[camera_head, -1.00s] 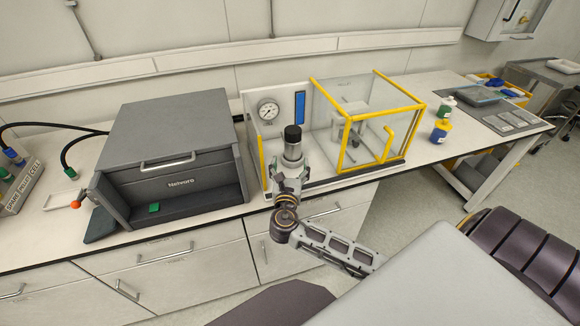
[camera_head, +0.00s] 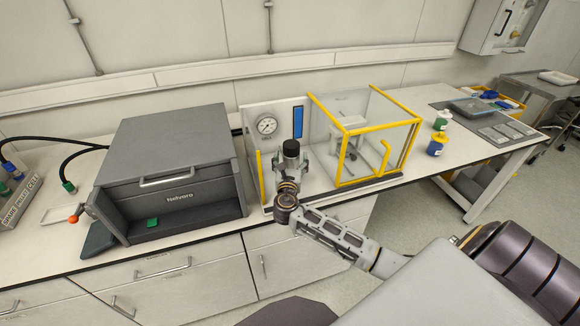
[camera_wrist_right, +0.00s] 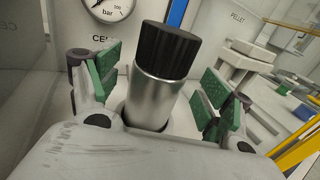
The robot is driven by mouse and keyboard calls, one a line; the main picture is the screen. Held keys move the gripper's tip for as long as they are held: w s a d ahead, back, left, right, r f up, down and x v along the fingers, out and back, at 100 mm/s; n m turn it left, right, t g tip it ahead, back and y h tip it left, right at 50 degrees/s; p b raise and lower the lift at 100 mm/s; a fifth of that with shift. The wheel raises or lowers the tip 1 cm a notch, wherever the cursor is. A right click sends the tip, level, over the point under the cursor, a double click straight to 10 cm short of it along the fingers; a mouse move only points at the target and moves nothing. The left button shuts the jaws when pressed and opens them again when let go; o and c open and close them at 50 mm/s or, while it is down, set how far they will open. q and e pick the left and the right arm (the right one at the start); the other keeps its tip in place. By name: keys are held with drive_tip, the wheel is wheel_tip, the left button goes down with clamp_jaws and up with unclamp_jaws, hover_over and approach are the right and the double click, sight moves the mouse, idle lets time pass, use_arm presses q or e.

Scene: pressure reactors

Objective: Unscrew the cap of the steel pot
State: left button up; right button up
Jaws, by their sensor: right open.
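The steel pot (camera_wrist_right: 158,98) is a bare metal cylinder with a ridged black cap (camera_wrist_right: 168,48) on top. It stands upright on the bench in front of the gauge panel; the black cap (camera_head: 291,148) also shows in the head view. My right gripper (camera_wrist_right: 158,88) is open, with its green-padded fingers on either side of the pot's body below the cap. Gaps show between the pads and the steel. In the head view my right gripper (camera_head: 290,169) hides most of the pot's body. My left gripper is not in view.
A gauge panel (camera_head: 267,125) stands behind the pot. A clear enclosure with yellow edges (camera_head: 362,130) is close on the right. A grey box (camera_head: 170,165) stands on the left. Small containers (camera_head: 437,144) sit further right on the bench.

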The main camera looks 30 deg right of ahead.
drive_tip(key=shift+x, duration=1.6)
drive_tip(key=shift+c, duration=0.5)
clamp_jaws()
drive_tip(key=shift+o, duration=0.3)
unclamp_jaws()
drive_tip(key=v, duration=1.2)
drive_tip(key=shift+f, duration=0.1)
